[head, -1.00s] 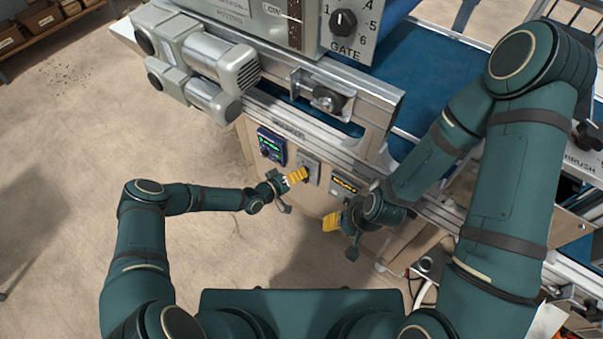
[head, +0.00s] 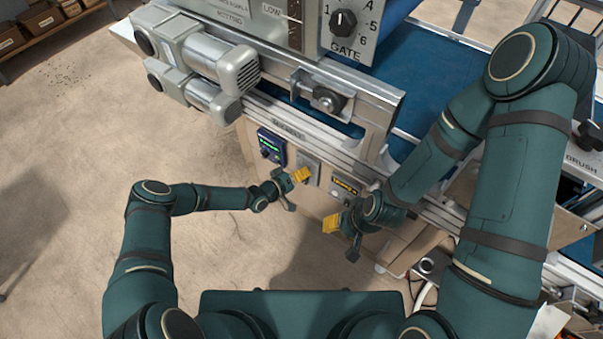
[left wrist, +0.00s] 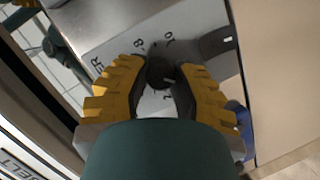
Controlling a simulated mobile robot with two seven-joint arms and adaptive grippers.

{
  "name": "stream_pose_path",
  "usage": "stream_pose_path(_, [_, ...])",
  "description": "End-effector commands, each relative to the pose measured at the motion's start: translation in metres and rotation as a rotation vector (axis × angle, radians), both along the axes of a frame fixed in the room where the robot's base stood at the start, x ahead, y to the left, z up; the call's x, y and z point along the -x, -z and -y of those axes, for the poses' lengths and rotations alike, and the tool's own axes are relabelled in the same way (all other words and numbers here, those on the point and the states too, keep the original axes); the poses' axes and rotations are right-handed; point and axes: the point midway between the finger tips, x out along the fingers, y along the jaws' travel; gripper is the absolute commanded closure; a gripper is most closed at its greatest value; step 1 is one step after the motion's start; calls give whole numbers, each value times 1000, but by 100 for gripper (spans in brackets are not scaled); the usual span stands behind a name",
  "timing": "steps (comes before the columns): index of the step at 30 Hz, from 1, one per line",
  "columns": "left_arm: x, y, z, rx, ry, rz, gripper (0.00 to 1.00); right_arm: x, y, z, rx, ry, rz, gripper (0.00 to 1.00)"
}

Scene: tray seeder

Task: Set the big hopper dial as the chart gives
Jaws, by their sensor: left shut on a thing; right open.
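In the left wrist view my left gripper (left wrist: 160,84) is shut on a small black knob (left wrist: 162,70) with a light pointer mark. The knob sits on a grey metal plate (left wrist: 100,20) with the numbers 8, 10 and 2 around it; the plate's lettering is partly cut off, ending in "ER". In the head view my left gripper (head: 301,176) is at this plate (head: 312,164) on the machine's front and hides the knob. My right gripper (head: 333,224) is open and empty, in front of the lower panel. I cannot make out a chart.
A larger black dial marked GATE (head: 343,21) is on the hopper above. A blue-framed display (head: 271,147) is left of the plate, and an amber-lit display (head: 345,187) is right of it. Grey motors (head: 215,70) jut out at upper left.

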Motion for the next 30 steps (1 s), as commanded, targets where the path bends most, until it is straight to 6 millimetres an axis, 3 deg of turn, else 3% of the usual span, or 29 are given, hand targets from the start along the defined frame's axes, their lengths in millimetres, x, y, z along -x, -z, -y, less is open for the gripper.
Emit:
stream_pose_path(11, [0,-3,1,-147,2,107,100,2,-11,0,-1,-1,-5,53])
stream_pose_path(30, [1,-4,4,-633,2,463,100,8,-41,-1,-4,-4,-18,53])
